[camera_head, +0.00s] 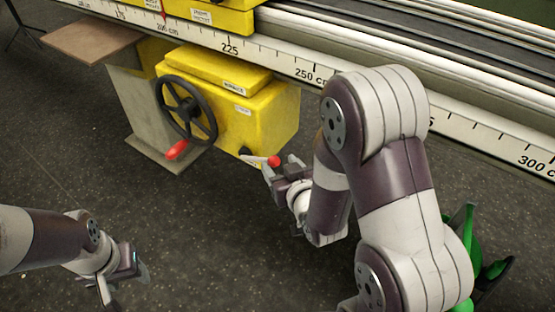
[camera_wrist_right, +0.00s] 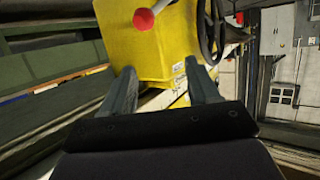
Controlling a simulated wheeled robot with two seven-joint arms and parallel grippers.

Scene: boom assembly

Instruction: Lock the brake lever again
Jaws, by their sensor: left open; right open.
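The brake lever (camera_head: 256,160) is a short pale rod with a red ball knob (camera_head: 273,161), low on the front of the yellow gearbox (camera_head: 262,115). My right gripper (camera_head: 279,168) is open, with its fingertips close to the knob. In the right wrist view the red knob (camera_wrist_right: 143,19) appears beyond the two spread fingers (camera_wrist_right: 162,84), with nothing between them. I cannot tell whether a finger touches the lever. My left gripper (camera_head: 125,285) is open and empty at the lower left, far from the lever.
A black handwheel (camera_head: 187,108) with a red handle (camera_head: 176,150) is left of the lever. A scaled rail (camera_head: 275,62) runs above the gearbox. A grey pedestal (camera_head: 150,110) stands at left. A green object (camera_head: 463,225) is partly hidden behind my right arm. The floor between the grippers is clear.

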